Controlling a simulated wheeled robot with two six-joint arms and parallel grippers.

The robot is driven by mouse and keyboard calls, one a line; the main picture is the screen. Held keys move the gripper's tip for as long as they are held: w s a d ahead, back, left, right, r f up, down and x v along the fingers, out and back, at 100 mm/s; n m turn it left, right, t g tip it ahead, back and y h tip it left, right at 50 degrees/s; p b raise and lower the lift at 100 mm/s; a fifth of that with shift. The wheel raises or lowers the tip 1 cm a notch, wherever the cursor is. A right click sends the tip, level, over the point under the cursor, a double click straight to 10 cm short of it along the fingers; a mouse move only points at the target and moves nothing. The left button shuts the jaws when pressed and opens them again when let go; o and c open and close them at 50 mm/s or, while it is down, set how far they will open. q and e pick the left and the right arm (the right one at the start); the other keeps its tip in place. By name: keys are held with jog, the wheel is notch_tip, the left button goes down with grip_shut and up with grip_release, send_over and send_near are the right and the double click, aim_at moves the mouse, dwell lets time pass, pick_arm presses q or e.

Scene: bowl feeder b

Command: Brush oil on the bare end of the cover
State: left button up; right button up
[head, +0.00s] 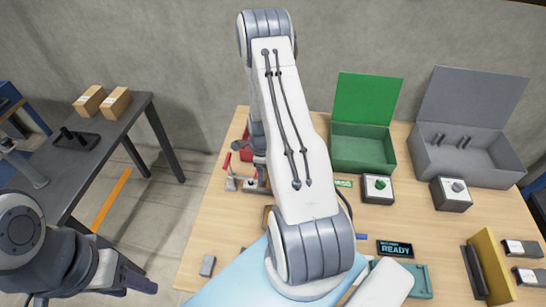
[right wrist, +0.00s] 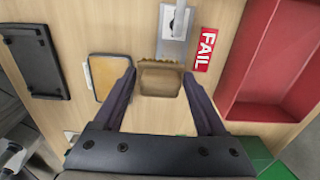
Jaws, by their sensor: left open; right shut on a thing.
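My right gripper (right wrist: 159,78) shows in the right wrist view, shut on a brown brush block (right wrist: 160,82). Jagged yellow-brown bristles (right wrist: 168,64) stick out from its far side. They meet or overlap the near end of a grey plate (right wrist: 178,50), apparently the cover; actual contact cannot be told. A bright metal part lies over the plate's far portion. In the head view my right arm hides this gripper, the brush and the plate. My left gripper (head: 135,280) is open and empty at lower left, away from the workbench and partly cut off.
An amber pad (right wrist: 107,78) in a dark frame, a black panel (right wrist: 36,60), a FAIL label (right wrist: 205,48) and a red tray (right wrist: 228,95) surround the brush. The wooden bench (head: 215,235) also holds a green box (head: 362,148), a grey box (head: 465,160) and a READY display (head: 395,249).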

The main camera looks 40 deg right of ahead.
jog(key=shift+r+p, duration=0.6)
jog(key=shift+r, duration=0.5)
